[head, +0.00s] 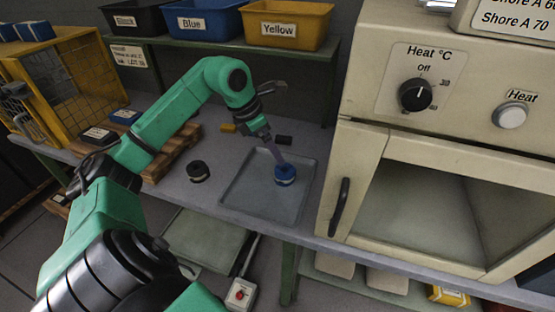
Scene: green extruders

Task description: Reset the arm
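My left arm, green with dark joints, comes in from the left and bends down over the bench. My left gripper (264,137) is above a shallow grey tray (250,200). A thin purplish strip runs from it down to a blue round piece (284,178) in the tray. The fingers are too small and dark to tell whether they are open or shut, or whether they touch anything. My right gripper is not in view.
A black round piece (198,171) lies on the bench left of the tray. A beige heater (440,150) with a dial stands at the right. Black, Blue (205,20) and Yellow (287,25) bins line the back shelf. A yellow cage (60,80) stands at the left.

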